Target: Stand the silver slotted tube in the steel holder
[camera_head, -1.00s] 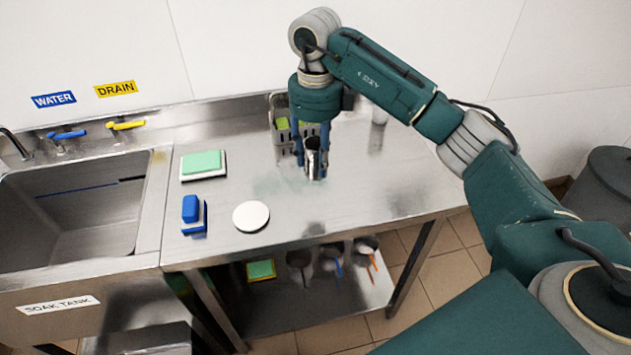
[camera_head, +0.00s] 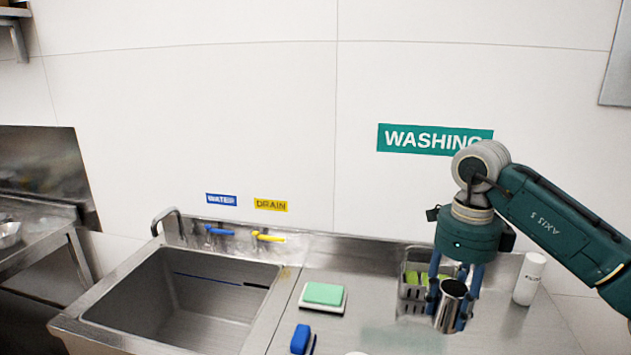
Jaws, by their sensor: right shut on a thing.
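My right gripper (camera_head: 449,311) is shut on a shiny silver tube (camera_head: 451,306) with its open mouth up, tilted in this view. The gripper fingers hide part of its sides, and I cannot make out slots. A perforated steel holder (camera_head: 410,292) stands on the counter behind and to the left of the tube, with green items showing inside. The gripper and tube cover its right part. The tube appears in front of the holder, outside it; I cannot tell how far apart they are. My left gripper is not in view.
A white bottle (camera_head: 529,278) stands right of the gripper. A green sponge (camera_head: 323,294) on a white dish and a blue block (camera_head: 300,339) lie left on the steel counter (camera_head: 375,335). A sink (camera_head: 205,300) is farther left. The counter between sponge and holder is clear.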

